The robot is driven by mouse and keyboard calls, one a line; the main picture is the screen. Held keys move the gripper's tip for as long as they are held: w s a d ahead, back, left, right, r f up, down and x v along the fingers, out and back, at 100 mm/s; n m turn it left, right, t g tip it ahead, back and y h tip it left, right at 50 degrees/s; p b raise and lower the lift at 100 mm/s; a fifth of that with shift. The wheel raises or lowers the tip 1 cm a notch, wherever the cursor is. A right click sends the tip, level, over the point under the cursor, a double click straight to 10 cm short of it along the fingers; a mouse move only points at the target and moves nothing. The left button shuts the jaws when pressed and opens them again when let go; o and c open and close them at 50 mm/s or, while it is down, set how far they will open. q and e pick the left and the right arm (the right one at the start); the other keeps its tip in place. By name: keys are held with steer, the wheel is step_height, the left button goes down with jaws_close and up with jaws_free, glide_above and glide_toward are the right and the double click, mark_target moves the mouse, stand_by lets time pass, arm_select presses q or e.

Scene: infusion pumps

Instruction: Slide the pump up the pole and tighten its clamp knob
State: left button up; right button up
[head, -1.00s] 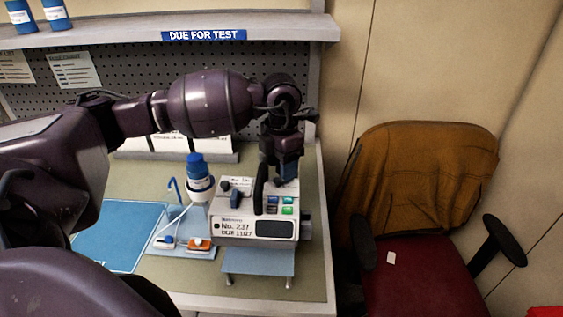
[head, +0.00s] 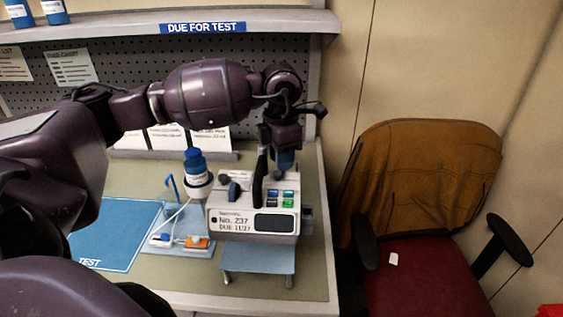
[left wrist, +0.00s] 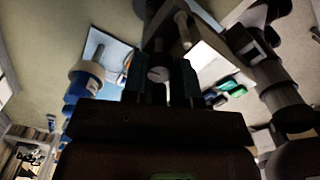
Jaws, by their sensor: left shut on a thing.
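The white pump (head: 224,221) stands upright at the right of the bench in the head view. It has a dark screen, coloured buttons, a black upright handle-like part and a "No. 237" label. My left gripper (head: 284,160) reaches down at its top, behind the buttons. In the left wrist view the left gripper (left wrist: 160,78) is shut at the pump (left wrist: 205,50), with a round grey piece (left wrist: 158,74) between the fingers. Exactly which part is gripped is unclear. I cannot clearly make out the pole or the clamp knob. My right gripper is not in view.
A blue-capped bottle (head: 195,168) in a white holder stands left of the pump, with tubing and an orange-topped piece (head: 196,242). A small blue stand (head: 258,260) sits in front. A blue mat (head: 110,235) lies left. A chair (head: 420,200) stands right of the bench.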

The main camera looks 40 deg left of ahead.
arm_select(q)
steer(key=o, duration=0.8)
steer(key=shift+o, duration=0.7)
